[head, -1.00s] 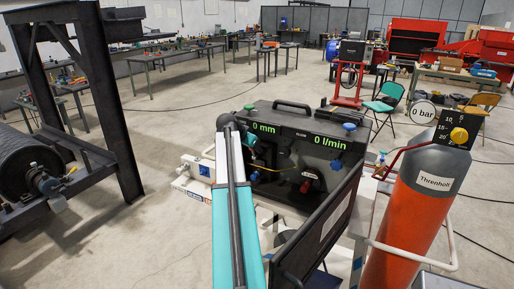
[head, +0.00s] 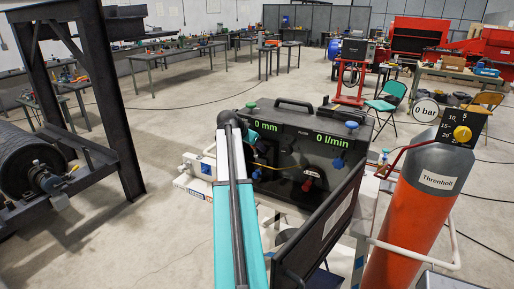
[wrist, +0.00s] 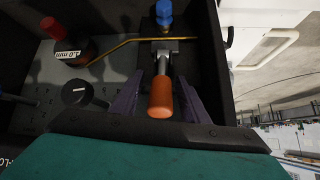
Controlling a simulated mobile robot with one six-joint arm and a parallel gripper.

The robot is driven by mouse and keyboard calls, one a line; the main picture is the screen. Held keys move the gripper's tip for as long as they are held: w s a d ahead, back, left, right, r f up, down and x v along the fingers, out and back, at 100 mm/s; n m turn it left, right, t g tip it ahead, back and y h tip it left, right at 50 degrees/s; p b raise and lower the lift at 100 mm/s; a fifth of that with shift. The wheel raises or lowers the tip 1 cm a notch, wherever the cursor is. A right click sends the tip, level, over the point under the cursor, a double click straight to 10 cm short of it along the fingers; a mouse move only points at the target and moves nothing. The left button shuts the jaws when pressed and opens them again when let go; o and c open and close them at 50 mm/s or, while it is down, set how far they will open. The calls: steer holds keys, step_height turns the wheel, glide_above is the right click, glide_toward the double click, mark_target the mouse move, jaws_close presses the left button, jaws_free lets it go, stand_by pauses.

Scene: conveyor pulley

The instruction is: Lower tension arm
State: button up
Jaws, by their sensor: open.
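The black machine (head: 300,150) stands before me, its displays reading 0 mm and 0 l/min. In the wrist view, a grey metal shaft with an orange grip (wrist: 161,98) reaches toward me inside the machine. A thin bent yellow rod (wrist: 135,42) runs from beside it to a dark roller (wrist: 72,50) marked 1.0 mm. I cannot tell for sure which of these is the tension arm. My gripper (wrist: 160,88) is open, its purple fingers on either side of the orange grip, with gaps visible.
A black knob (wrist: 75,93) and a blue knob (wrist: 164,10) sit inside the machine near my gripper. A dark panel (head: 318,228) edges the machine's near right side. An orange gas cylinder (head: 415,210) stands to the right. A black steel frame (head: 112,110) stands left.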

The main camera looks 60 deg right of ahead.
steer(key=b+v, duration=0.4)
steer(key=v, duration=0.9)
steer(key=shift+w, duration=0.1)
